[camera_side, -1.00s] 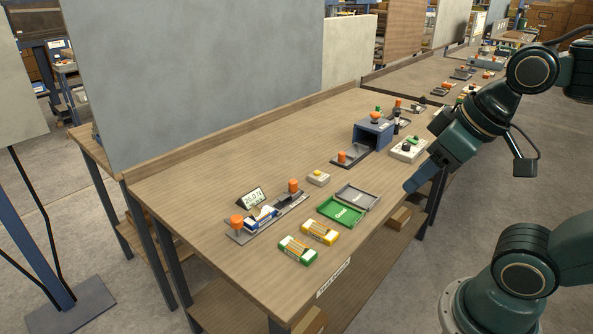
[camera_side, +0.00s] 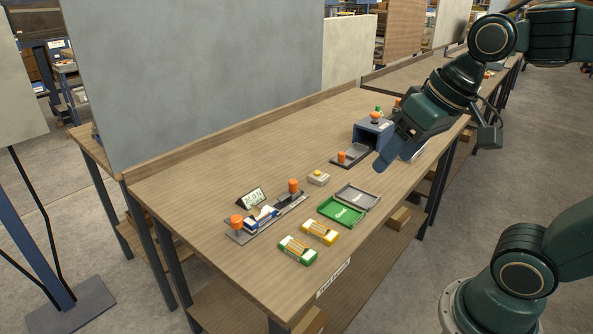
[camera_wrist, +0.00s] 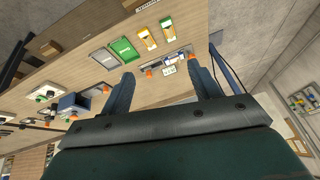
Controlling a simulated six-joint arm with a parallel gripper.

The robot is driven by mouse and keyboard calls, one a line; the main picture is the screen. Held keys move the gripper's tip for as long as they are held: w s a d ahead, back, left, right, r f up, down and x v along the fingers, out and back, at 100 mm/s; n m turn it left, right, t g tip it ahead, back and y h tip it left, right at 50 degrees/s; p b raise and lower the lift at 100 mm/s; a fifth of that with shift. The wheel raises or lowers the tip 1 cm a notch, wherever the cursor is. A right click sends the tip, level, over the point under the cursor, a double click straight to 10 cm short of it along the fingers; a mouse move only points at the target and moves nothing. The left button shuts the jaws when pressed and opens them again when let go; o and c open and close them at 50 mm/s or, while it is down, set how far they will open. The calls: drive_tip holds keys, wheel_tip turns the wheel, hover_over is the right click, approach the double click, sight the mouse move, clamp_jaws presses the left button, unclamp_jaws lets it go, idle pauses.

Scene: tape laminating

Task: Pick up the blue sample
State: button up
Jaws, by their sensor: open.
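The blue sample (camera_side: 262,217), blue and white, lies in a dark fixture with orange knobs near the bench's left end. In the wrist view a small blue-and-white item, apparently the same sample (camera_wrist: 170,69), shows between the fingers, well beyond them. My gripper (camera_side: 383,165) is above the bench's right part, in front of the blue box and far to the right of the sample. In the wrist view my gripper (camera_wrist: 159,67) has its two fingers spread, with nothing held between them.
Green (camera_side: 298,250) and yellow (camera_side: 320,232) samples lie near the front edge. A green tray (camera_side: 341,212) and a grey tray (camera_side: 358,198) sit behind them. A blue box (camera_side: 362,136) stands at the right, and a small display (camera_side: 251,197) behind the fixture. The bench's left end is bare.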

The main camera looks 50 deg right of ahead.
drive_tip(key=w+m+g+y, duration=0.2)
drive_tip(key=w+m, duration=0.6)
drive_tip(key=w, duration=1.1)
drive_tip(key=w+d+f+m+g+y, duration=0.1)
drive_tip(key=w+d+f+m, duration=0.2)
drive_tip(key=w+f, duration=0.4)
drive_tip(key=w+d+f+m+g+y, duration=0.1)
drive_tip(key=w+d+f+m+g, duration=0.1)
drive_tip(key=w+f+m, duration=0.3)
wheel_tip(320, 180, down, 3)
drive_tip(key=shift+w+d+f, duration=0.1)
drive_tip(key=shift+w+d, duration=0.6)
drive_tip(key=shift+w, duration=0.15)
approach(260, 215)
drive_tip(key=shift+w+d+f, duration=0.15)
drive_tip(key=shift+d+f, duration=0.1)
drive_tip(key=shift+f, duration=0.35)
drive_tip(key=shift+w+d+f, duration=0.15)
drive_tip(key=shift+d+f, duration=0.1)
drive_tip(key=shift+f, duration=0.3)
drive_tip(key=shift+w+d+f, duration=0.15)
drive_tip(key=shift+d+f, duration=0.1)
drive_tip(key=shift+f, duration=0.35)
drive_tip(key=shift+f, duration=0.1)
